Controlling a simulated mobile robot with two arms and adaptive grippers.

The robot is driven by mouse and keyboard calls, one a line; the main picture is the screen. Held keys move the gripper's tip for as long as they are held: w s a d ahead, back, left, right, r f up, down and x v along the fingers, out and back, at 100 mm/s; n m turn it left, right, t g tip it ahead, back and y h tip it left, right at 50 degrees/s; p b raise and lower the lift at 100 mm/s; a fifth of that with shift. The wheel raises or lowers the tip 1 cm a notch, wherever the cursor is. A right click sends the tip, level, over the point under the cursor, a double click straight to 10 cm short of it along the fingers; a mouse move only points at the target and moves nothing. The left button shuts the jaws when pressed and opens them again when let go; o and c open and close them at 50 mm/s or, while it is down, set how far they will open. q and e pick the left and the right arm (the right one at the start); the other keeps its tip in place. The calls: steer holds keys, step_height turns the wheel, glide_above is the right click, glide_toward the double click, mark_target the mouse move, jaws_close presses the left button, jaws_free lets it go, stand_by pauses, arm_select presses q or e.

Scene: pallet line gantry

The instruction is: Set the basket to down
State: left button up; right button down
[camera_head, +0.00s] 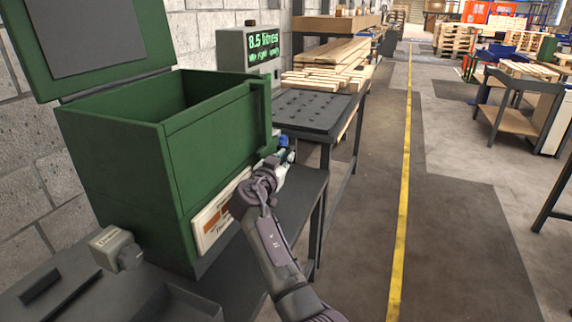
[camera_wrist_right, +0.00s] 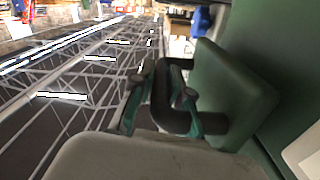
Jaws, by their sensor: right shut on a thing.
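A green tank (camera_head: 200,140) with its lid (camera_head: 100,40) raised stands on a dark bench. No basket can be made out inside it from here. My right gripper (camera_head: 284,157) is at the tank's right front corner. In the right wrist view, my right gripper (camera_wrist_right: 160,112) has its teal fingers shut on a black handle (camera_wrist_right: 180,119). The handle joins a green block (camera_wrist_right: 236,92) beside the tank's green wall. In the head view the handle is hidden behind my gripper. My left gripper is not in view.
A display (camera_head: 263,46) reading 8.5 litres stands behind the tank. A grey box (camera_head: 115,245) sits at the tank's front left. The floor right of the bench is clear around the yellow line (camera_head: 404,180).

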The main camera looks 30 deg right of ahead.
steer(key=shift+f, duration=0.35)
steer(key=c, duration=1.1)
jaws_free()
steer(key=shift+c, duration=0.2)
steer(key=shift+r, duration=0.1)
steer(key=v, duration=0.7)
steer(key=shift+s+a, duration=0.15)
steer(key=shift+a, duration=0.1)
